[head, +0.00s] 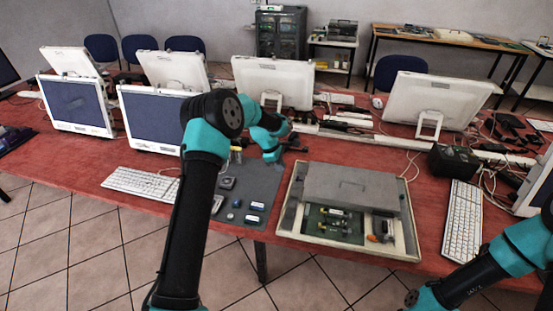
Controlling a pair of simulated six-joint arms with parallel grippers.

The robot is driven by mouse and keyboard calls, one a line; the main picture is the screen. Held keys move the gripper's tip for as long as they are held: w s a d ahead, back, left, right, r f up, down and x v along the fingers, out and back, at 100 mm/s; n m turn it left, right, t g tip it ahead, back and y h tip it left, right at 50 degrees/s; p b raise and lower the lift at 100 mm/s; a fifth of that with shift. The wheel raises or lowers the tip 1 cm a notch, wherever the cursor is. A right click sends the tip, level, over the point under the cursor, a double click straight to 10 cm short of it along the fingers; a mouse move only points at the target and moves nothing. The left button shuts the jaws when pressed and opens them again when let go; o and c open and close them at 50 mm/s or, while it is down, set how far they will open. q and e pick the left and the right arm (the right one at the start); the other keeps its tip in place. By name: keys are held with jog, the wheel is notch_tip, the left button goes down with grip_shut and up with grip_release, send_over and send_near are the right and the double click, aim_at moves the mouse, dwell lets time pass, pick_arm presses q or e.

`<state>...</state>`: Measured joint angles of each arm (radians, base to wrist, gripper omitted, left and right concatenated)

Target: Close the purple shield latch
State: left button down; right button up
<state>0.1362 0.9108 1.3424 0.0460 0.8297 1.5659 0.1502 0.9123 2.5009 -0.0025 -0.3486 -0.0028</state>
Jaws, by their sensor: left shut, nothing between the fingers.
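No purple shield latch can be made out in the head view; it may be hidden or too small to tell. A shallow pale-framed box (289,217) sits on the red table, right of centre. A grey panel (350,187) covers its back part, and small parts (335,219) show in the open front part. My left gripper (297,148) is small in the view, behind the box's back left corner; it is shut and empty. My right arm enters at the lower right, and its gripper is not in view.
A grey mat (262,184) with several small blocks lies left of the box, partly behind my left arm. Keyboards (143,184) (461,217) lie on both sides. Monitors (273,82) and loose cables line the table's back. A black box (453,161) stands at right.

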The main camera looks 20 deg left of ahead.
aim_at(296, 180)
pick_arm(q)
jog(key=x, duration=0.3)
jog(key=d, duration=0.2)
jog(key=shift+w+d, duration=0.2)
jog(key=shift+d, duration=0.1)
jog(key=shift+w+d, duration=0.15)
jog(key=shift+d, duration=0.55)
jog(key=shift+w+d, duration=0.15)
jog(key=shift+d, duration=0.85)
